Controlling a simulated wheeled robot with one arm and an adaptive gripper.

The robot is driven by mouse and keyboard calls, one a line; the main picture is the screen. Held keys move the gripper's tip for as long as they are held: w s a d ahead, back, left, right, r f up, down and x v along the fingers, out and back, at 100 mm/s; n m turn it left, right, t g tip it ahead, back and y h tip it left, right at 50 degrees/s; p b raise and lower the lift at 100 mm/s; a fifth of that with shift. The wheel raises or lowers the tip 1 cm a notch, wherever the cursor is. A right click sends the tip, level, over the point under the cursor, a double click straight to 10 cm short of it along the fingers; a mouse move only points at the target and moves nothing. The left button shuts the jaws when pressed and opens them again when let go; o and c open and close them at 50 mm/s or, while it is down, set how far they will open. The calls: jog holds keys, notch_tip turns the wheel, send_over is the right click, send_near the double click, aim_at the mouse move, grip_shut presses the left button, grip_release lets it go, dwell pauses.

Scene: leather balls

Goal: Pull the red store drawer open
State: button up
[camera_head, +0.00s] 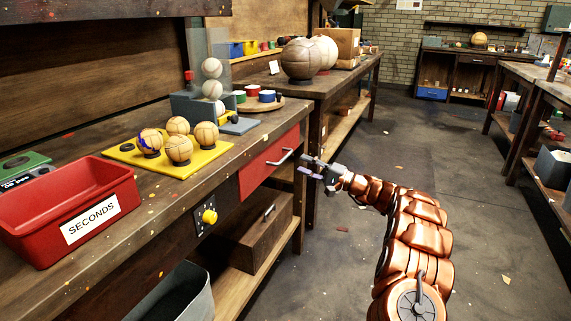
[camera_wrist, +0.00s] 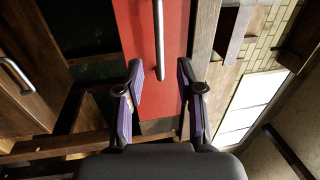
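The red store drawer (camera_head: 266,162) is set under the bench top, its front about flush with the bench. A grey metal bar handle (camera_head: 281,157) crosses its front. In the wrist view the red front (camera_wrist: 176,30) fills the upper middle, and the handle (camera_wrist: 159,40) runs down it, its lower end between my fingers. My gripper (camera_head: 305,166) is just right of the handle in the head view. In the wrist view my gripper (camera_wrist: 160,68) has its two purple-padded fingers spread apart. I see no contact with the handle. The inside of the drawer is hidden.
A yellow knob (camera_head: 209,216) sticks out of the bench front left of the drawer. A wooden box (camera_head: 262,231) with a handle sits on the lower shelf. A red SECONDS bin (camera_head: 70,208) and a yellow ball tray (camera_head: 190,165) stand on top. The aisle floor (camera_head: 440,150) is mostly clear.

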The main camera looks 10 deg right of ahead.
aim_at(285, 157)
jog(key=shift+b+x, duration=0.5)
jog(key=shift+x, duration=3.3)
jog(key=shift+c, duration=0.2)
grip_shut()
